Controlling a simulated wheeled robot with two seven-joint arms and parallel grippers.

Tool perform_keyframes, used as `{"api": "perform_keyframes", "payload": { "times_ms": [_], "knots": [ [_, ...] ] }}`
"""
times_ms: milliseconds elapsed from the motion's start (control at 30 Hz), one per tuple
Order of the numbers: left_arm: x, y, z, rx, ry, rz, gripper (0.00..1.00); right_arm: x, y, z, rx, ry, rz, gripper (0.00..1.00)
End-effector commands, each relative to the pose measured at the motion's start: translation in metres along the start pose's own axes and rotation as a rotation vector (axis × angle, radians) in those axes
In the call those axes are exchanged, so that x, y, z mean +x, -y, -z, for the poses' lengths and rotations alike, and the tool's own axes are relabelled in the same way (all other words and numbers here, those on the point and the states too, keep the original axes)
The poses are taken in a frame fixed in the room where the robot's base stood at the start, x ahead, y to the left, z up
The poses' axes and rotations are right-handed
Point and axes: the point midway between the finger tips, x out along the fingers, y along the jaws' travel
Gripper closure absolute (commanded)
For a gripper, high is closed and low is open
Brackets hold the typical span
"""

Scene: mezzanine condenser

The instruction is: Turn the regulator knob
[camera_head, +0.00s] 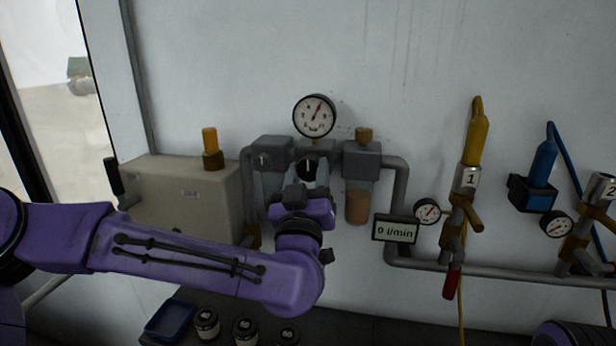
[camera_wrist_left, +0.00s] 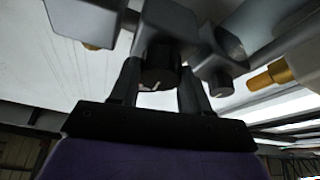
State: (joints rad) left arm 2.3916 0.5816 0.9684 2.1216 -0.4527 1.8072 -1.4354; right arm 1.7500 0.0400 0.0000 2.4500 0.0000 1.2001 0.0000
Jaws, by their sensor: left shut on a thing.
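The regulator knob (camera_head: 308,163) is a dark round knob on the middle grey block of the pipe unit, below the round gauge (camera_head: 315,116). In the left wrist view the knob (camera_wrist_left: 158,72) is a dark cylinder with a pale mark. My left gripper (camera_head: 305,182) reaches up to it from below, its wrist hiding part of the unit. In the left wrist view the gripper's two fingers (camera_wrist_left: 160,88) stand on either side of the knob, shut on it. My right gripper is not in view.
A beige box (camera_head: 185,200) stands left of the unit. A "0 l/min" display (camera_head: 395,229) hangs right of it. Further right are a yellow-handled valve outlet (camera_head: 462,205) and a blue tool in a holder (camera_head: 541,175). A blue tray (camera_head: 170,320) and small jars (camera_head: 245,331) sit below.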

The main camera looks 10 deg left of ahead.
Motion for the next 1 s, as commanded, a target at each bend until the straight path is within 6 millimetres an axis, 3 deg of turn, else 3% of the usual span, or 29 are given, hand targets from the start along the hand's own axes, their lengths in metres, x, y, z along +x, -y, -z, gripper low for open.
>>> {"api": "perform_keyframes", "payload": {
  "times_ms": [500, 1000],
  "knots": [
    [-0.001, -0.002, -0.002, -0.374, -0.004, 0.154, 0.84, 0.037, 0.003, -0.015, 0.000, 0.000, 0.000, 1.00],
    [0.000, -0.004, 0.001, -0.814, -0.002, 0.335, 0.84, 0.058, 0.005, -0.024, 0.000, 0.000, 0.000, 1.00]
  ]
}}
